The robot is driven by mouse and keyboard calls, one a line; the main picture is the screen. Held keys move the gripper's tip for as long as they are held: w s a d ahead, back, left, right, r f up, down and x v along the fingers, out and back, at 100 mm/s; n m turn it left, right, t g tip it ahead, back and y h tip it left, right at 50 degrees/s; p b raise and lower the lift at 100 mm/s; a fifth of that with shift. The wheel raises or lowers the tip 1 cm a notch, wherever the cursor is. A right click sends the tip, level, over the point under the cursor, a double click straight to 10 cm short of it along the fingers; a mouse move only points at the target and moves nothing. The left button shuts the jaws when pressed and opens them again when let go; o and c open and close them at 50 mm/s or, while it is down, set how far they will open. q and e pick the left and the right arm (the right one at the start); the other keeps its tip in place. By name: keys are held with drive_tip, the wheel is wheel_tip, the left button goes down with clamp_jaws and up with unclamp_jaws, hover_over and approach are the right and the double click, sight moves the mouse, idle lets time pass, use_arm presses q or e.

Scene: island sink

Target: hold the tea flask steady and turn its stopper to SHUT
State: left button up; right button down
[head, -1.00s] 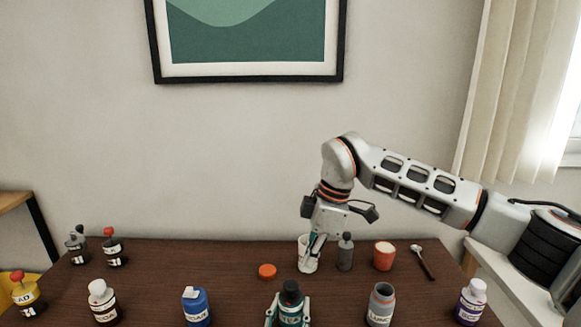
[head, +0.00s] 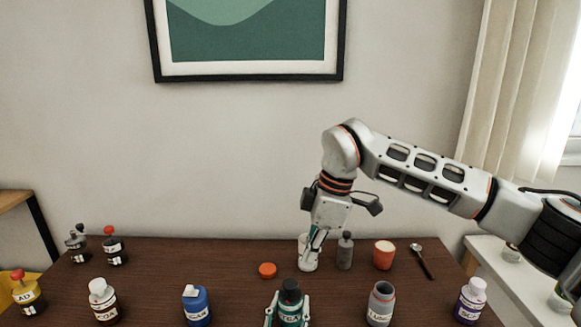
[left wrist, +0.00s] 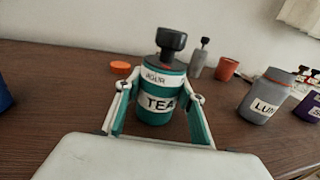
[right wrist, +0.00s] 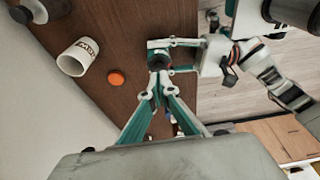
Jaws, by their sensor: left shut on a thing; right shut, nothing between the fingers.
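The tea flask (head: 291,315) is teal with a white TEA label and a dark stopper (head: 290,290). It stands upright at the front middle of the table. My left gripper (head: 288,318) is shut on its body, one finger each side, as the left wrist view shows (left wrist: 158,118). The stopper (left wrist: 171,42) sits on top, with a red mark at the collar below it; its setting is unreadable. My right gripper (head: 311,254) points down, shut and empty, beyond the flask. In the right wrist view its fingertips (right wrist: 157,88) appear just beside the flask; contact cannot be told.
An orange lid (head: 267,270), a white cup (right wrist: 77,58), a grey bottle (head: 345,253) and an orange cup (head: 384,258) stand behind the flask. A blue flask (head: 196,308) is left and an open grey jar (head: 380,308) right. A spoon (head: 423,264) lies back right.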

drive_tip(key=shift+d+x, duration=0.25)
drive_tip(key=shift+x, duration=0.75)
drive_tip(key=shift+d+x, duration=0.25)
drive_tip(key=shift+x, duration=0.7)
drive_tip(key=shift+d+x, duration=0.2)
drive_tip(key=shift+x, duration=0.8)
drive_tip(key=shift+a+f, duration=0.2)
drive_tip(key=shift+a, duration=0.1)
use_arm(q)
drive_tip(key=shift+d, duration=0.1)
use_arm(e)
drive_tip(key=shift+w, duration=0.25)
drive_tip(key=shift+d, duration=0.1)
drive_tip(key=a+v, duration=0.1)
drive_tip(key=v, duration=0.5)
drive_tip(key=shift+r, duration=0.15)
drive_tip(key=shift+d, duration=0.1)
